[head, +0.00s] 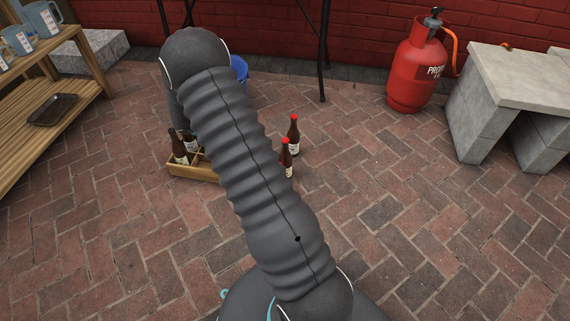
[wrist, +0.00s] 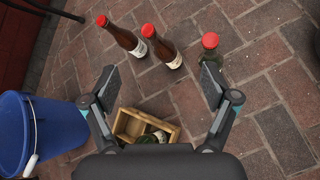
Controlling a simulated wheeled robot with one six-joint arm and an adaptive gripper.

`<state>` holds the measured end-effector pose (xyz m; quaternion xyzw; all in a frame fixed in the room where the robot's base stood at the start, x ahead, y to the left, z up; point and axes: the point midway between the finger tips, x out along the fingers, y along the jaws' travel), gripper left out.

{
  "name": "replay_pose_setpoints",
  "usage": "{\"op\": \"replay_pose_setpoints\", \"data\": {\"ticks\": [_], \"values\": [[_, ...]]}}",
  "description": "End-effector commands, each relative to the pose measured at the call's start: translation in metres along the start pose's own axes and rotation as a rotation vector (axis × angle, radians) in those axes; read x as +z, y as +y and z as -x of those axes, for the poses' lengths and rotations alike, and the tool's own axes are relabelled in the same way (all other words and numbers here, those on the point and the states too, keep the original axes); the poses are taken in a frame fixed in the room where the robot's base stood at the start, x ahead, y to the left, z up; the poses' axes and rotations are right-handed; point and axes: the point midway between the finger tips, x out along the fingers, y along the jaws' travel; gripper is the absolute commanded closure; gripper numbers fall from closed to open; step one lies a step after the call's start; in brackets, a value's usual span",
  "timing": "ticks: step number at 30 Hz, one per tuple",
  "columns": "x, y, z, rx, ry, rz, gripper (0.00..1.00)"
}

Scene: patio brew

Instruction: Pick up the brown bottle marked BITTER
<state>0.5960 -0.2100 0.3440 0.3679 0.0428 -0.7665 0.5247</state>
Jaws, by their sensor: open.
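The label words are too small to read, so I cannot tell which is BITTER. My gripper (wrist: 160,82) is open and empty, its fingers spread above the paving, apart from the bottles. My arm hides it in the head view.
A wooden crate (head: 193,174) holding bottles is partly hidden by my arm; it also shows between my fingers (wrist: 123,124). A blue bucket (wrist: 55,125) is left. A red propane cylinder (head: 415,75) and concrete bench (head: 480,105) stand right.

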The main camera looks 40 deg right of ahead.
Motion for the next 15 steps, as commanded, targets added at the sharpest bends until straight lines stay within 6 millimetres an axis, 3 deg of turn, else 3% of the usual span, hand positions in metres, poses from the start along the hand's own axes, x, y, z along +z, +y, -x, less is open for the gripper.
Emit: {"op": "replay_pose_setpoints", "data": {"ticks": [9, 15], "values": [[-0.078, -0.01, -0.091, 0.086, -0.151, 0.278, 0.14], [-0.114, -0.025, -0.134, 0.131, -0.21, 0.409, 0.14]]}}
